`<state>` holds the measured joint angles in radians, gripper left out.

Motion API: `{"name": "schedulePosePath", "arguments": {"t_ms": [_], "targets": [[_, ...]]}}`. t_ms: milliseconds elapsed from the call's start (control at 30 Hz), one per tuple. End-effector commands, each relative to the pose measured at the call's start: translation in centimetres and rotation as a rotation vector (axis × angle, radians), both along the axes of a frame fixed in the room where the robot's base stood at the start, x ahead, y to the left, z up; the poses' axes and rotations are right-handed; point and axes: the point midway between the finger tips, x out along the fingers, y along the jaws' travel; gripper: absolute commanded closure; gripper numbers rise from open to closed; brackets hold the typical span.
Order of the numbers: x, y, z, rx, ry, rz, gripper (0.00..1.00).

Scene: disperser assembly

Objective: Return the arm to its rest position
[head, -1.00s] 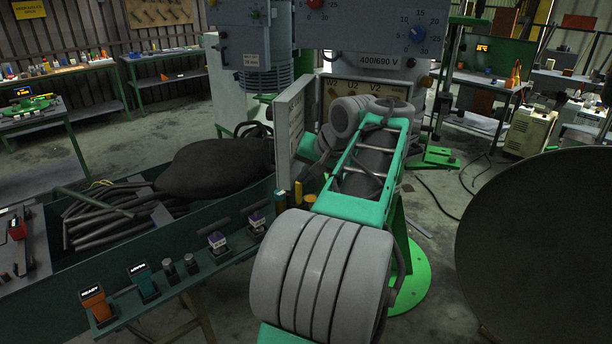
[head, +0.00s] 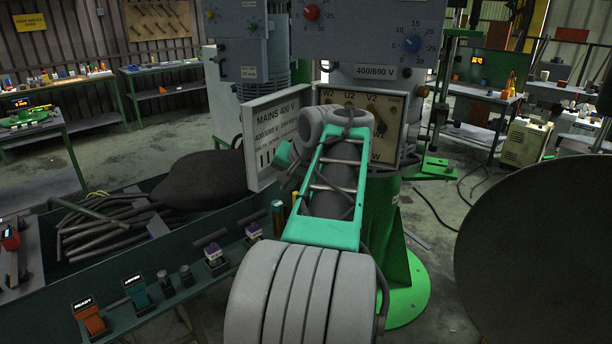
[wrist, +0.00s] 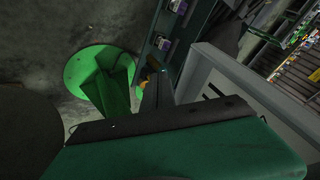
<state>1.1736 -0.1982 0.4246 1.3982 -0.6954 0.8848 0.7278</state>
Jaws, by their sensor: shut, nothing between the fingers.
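My arm (head: 335,185), with grey rings and a green frame, reaches forward in the head view toward the terminal box (head: 400,120) of the machine. Its far end is in front of the box, and the gripper is hidden there. In the wrist view, my gripper (wrist: 155,88) shows as a dark narrow shape beyond a dark bar and green body; it is shut, with nothing seen in it. The box's grey door panel (head: 272,135), marked MAINS 400 V, stands open left of the arm's end. It also fills the right of the wrist view (wrist: 235,100); contact cannot be told.
A green tray (head: 215,235) with black hoses and a dark sack (head: 203,170) lies to the left. Its front rail carries several small tools, including an orange one (head: 88,315). A green pedestal (head: 400,260) stands beneath the machine. A large dark disc (head: 540,240) fills the right.

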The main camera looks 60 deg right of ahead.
Motion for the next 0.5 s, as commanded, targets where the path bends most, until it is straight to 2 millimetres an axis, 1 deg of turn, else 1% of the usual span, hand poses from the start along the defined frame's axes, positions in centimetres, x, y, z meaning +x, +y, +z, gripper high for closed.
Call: {"name": "schedulePosePath", "arguments": {"t_ms": [67, 100, 300, 400, 500], "targets": [[-1.2, 0.1, 0.5, -0.002, -0.001, 0.002, 1.00], [-1.7, 0.4, 1.0, -0.006, -0.002, 0.006, 1.00], [-4.4, 2.3, 5.6, -0.004, -0.001, 0.004, 1.00], [-5.4, 3.0, 7.1, -0.004, -0.001, 0.005, 1.00], [-5.9, 3.5, 7.9, -0.002, -0.001, 0.006, 1.00]]}}
